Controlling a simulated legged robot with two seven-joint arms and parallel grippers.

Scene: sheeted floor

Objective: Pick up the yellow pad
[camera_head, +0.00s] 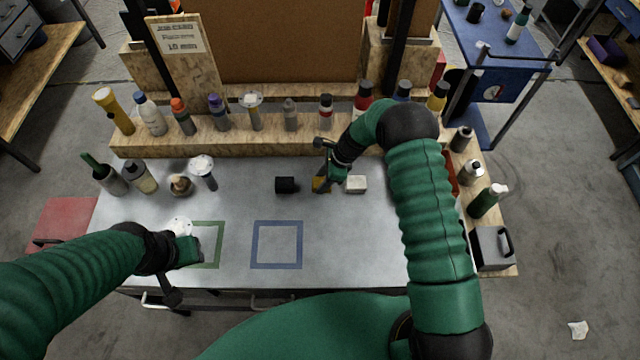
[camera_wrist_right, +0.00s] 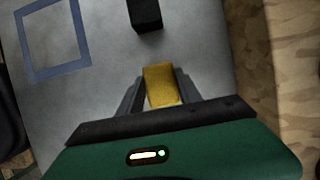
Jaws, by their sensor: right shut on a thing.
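The yellow pad (camera_head: 320,184) is on the grey table top (camera_head: 225,190), between a black block (camera_head: 286,185) and a white block (camera_head: 356,184). My right gripper (camera_head: 322,180) reaches down over it and partly hides it in the head view. In the right wrist view the yellow pad (camera_wrist_right: 161,85) sits between the two fingers of my right gripper (camera_wrist_right: 160,92), which is shut on it. I cannot tell whether the pad is clear of the table. My left gripper (camera_head: 185,255) is over the front left of the table by the green square outline; its fingers are not clear.
A blue square outline (camera_head: 277,245) and a green one (camera_head: 207,245) mark the table front. Several bottles and a yellow flashlight (camera_head: 113,110) stand on the wooden shelf (camera_head: 230,140) behind. More bottles stand at the left and right edges. The table's front middle is clear.

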